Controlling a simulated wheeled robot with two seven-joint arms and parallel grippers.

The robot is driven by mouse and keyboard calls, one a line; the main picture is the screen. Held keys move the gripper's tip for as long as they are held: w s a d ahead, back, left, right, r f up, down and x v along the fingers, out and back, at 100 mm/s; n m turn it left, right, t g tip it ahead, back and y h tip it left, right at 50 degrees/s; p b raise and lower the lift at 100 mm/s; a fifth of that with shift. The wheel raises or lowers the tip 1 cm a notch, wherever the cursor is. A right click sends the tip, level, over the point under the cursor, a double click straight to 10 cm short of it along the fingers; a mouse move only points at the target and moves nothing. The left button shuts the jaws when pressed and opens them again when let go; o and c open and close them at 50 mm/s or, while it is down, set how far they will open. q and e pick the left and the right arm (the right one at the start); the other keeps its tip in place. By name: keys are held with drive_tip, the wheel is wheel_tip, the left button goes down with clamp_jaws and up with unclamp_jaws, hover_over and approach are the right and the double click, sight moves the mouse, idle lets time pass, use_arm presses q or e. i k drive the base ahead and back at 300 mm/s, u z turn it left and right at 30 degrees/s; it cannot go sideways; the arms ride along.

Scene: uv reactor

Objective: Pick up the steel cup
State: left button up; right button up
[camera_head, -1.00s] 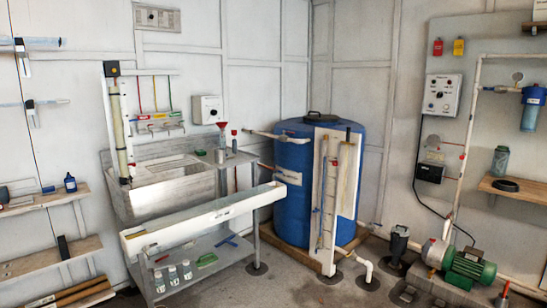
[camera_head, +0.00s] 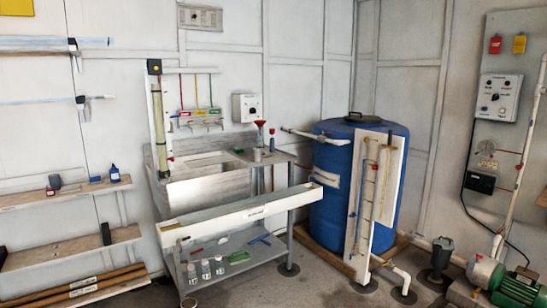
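A small grey metal cup (camera_head: 257,154), which looks like the steel cup, stands upright on the right end of the sink counter (camera_head: 275,158). It is small in the picture, in front of a red funnel (camera_head: 260,124). A narrow grey upright piece (camera_head: 271,140) stands just to its right; I cannot tell what it is. Neither of my grippers is in view, and nothing is seen touching the cup.
A long white trough (camera_head: 240,215) runs in front of the sink, above a lower shelf with several small bottles (camera_head: 205,269). A blue tank (camera_head: 335,180) stands to the right. Wall shelves (camera_head: 70,195) are at left, a green pump (camera_head: 515,290) at lower right. Some floor is open.

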sight(256, 152)
drive_tip(key=u, duration=0.6)
drive_tip(key=k, duration=0.2)
drive_tip(key=z, duration=1.7)
drive_tip(key=i, duration=2.45)
drive_tip(key=u, duration=0.35)
drive_tip(key=i, duration=1.45)
drive_tip(key=u, duration=1.15)
